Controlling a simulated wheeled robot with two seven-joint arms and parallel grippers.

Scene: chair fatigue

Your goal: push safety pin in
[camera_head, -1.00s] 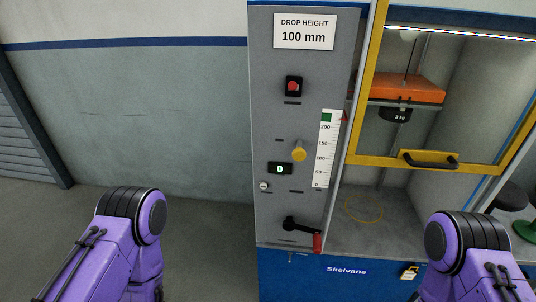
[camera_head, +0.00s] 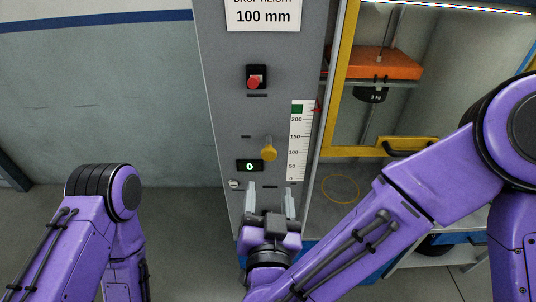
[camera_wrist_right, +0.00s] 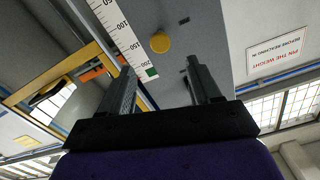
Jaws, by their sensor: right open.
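The pin appears to be the yellow round knob (camera_head: 268,152) sticking out of the grey control panel (camera_head: 225,110), left of the scale strip. It also shows in the right wrist view (camera_wrist_right: 159,42), just beyond the fingers and between their lines. My right gripper (camera_head: 270,188) is open and empty, fingers pointing up, below the knob and apart from it. It also shows in the right wrist view (camera_wrist_right: 160,66). My left arm shows at the lower left, but its gripper is out of view.
A red button (camera_head: 254,81) sits above the knob, and a small display (camera_head: 249,166) lies left of it. The white scale (camera_head: 300,140) is close on the right. A yellow-framed door (camera_head: 336,90) encloses an orange block (camera_head: 385,63) and a hanging weight (camera_head: 371,95).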

